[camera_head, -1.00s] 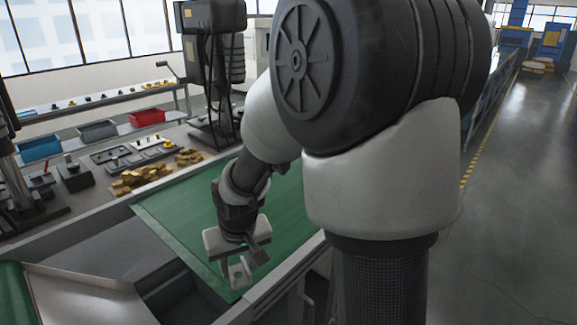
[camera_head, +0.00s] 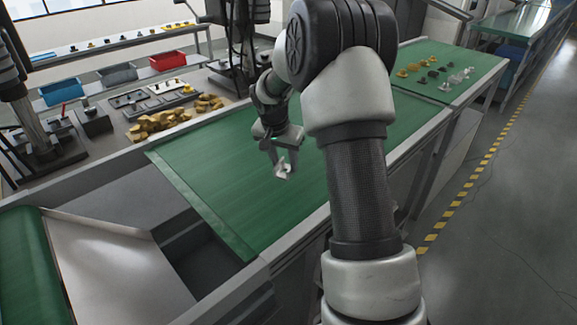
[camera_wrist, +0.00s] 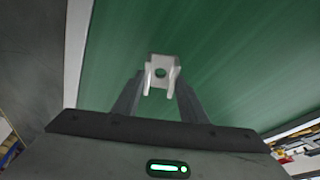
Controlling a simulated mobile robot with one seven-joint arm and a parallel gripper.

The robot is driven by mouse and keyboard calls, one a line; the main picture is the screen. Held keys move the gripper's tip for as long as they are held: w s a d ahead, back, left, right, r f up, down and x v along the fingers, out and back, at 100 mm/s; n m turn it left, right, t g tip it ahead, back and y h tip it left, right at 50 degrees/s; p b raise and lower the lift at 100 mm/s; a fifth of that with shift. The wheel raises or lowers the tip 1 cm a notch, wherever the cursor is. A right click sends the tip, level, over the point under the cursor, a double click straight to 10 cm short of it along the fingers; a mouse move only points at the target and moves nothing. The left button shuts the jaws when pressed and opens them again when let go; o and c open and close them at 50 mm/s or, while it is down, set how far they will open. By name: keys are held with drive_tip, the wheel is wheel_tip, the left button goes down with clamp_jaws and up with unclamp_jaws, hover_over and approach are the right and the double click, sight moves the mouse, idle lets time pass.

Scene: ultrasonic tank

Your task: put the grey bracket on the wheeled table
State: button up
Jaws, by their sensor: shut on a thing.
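The grey bracket (camera_head: 283,168) is a small, light metal piece held at the tips of my gripper (camera_head: 278,160), above the green conveyor belt (camera_head: 210,165). In the wrist view the bracket (camera_wrist: 161,72) shows a round hole and two prongs, and the fingers of my gripper (camera_wrist: 158,92) close on it from both sides. Only green belt surface shows under it there. I cannot make out a wheeled table for certain in these views.
Brass-coloured parts (camera_head: 160,122) lie heaped on the bench behind the belt. Blue, grey and red bins (camera_head: 168,60) stand on a shelf. A metal chute (camera_head: 115,265) is at the lower left. Small parts (camera_head: 437,75) sit on the far green surface. Open floor (camera_head: 500,220) lies at right.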

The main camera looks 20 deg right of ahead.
sight(285, 168)
drive_tip(key=shift+f, duration=2.05)
drive_tip(key=shift+f, duration=0.1)
drive_tip(key=o, duration=1.2)
